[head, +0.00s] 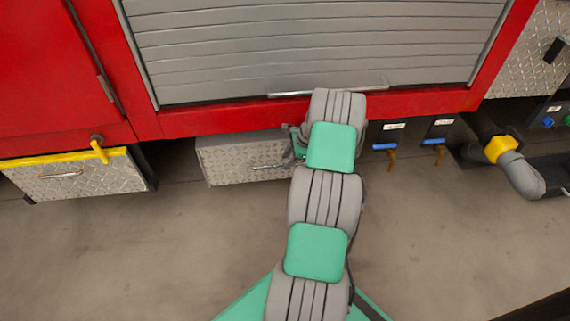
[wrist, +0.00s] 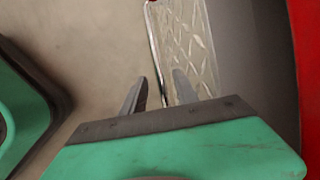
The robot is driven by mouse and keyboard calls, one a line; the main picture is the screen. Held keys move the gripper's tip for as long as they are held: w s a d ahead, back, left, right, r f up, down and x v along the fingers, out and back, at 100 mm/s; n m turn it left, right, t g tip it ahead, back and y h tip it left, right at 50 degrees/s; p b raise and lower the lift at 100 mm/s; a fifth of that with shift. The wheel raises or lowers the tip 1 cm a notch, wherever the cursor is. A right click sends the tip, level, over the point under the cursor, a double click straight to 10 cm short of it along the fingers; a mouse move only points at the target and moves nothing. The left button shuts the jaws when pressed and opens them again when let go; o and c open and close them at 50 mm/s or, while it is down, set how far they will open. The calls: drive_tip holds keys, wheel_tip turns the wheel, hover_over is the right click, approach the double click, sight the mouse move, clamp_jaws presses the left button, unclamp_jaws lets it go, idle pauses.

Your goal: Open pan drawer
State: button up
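A grey diamond-plate drawer (head: 228,172), which looks like the pan drawer, sits low under the red truck body. Its bar handle (head: 268,167) is on the front, near my arm. The right part of the drawer is hidden behind my arm. My gripper (head: 298,143) is at the drawer's right end, mostly hidden by my wrist in the head view. In the wrist view my gripper (wrist: 160,78) has its two fingers apart, with the diamond-plate face (wrist: 185,45) just beyond them. I cannot tell whether the fingers touch it.
Another diamond-plate box (head: 85,178) with a yellow top edge and a handle is at the left. A grey roller shutter (head: 310,45) is above. Blue-handled valves (head: 385,147) and a grey pipe (head: 520,172) with a yellow collar are at the right. The floor in front is clear.

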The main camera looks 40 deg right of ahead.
drive_tip(key=shift+x, duration=0.9)
drive_tip(key=shift+c, duration=0.3)
clamp_jaws()
idle(0.4)
